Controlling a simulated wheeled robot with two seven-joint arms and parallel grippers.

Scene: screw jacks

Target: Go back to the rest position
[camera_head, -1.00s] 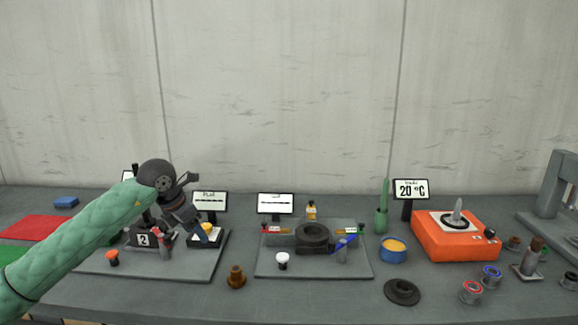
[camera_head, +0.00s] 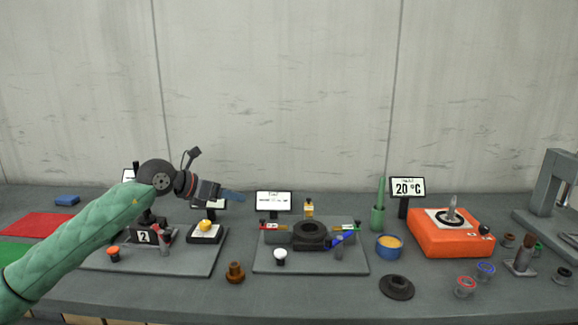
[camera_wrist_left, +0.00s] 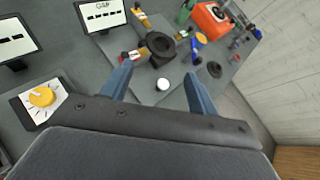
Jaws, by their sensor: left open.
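My left arm comes in from the left in the head view, above the left grey plate (camera_head: 185,263). My left gripper (camera_head: 238,196) points to the right there, raised above the bench and clear of everything on it. In the left wrist view its two blue fingers (camera_wrist_left: 158,84) are spread apart with nothing held between them. A round black block (camera_wrist_left: 160,44) and a white knob (camera_wrist_left: 162,84) show beyond the fingers, on the bench below. My right gripper is in neither view.
A device with a yellow knob (camera_head: 206,226) sits below the left gripper. The middle plate (camera_head: 265,264) carries the black block and small parts. An orange hotplate (camera_head: 450,238), a yellow-filled blue cup (camera_head: 389,246) and a black disc (camera_head: 396,287) stand farther right. The air above is free.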

